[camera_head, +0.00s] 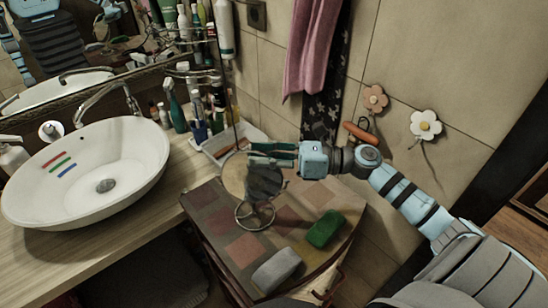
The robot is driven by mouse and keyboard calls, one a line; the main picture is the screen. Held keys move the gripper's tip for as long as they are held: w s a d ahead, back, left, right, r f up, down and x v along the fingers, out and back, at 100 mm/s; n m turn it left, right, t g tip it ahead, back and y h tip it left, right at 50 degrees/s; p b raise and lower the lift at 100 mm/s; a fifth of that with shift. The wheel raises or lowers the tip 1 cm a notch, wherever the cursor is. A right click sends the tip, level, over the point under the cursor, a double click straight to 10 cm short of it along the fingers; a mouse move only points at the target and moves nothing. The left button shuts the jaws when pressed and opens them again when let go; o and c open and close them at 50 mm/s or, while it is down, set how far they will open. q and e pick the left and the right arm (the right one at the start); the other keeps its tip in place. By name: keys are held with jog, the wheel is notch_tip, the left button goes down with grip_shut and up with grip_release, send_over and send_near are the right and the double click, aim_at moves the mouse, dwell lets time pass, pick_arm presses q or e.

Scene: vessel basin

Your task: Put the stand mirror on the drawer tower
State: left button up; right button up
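The stand mirror (236,178) is a round mirror on a thin wire stand with a ring base. It is upright over the patchwork top of the drawer tower (247,249), and its base appears to rest there. My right gripper (250,153) reaches in from the right at the mirror's upper edge. Its two dark teal fingers show a gap between them, and the lower one overlaps the disc. Whether they touch the rim is unclear. Dark shapes, perhaps a reflection, show in the disc. My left gripper is not in view.
A green sponge (325,229) and a grey soap-like block (277,270) lie on the tower's front right part. A white tray (235,141) is behind the mirror. The white basin (90,170) and bottles are on the counter at left. A tiled wall stands behind.

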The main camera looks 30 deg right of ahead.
jog(key=v, duration=0.5)
jog(key=shift+s+d, duration=0.15)
jog(key=shift+f, duration=0.1)
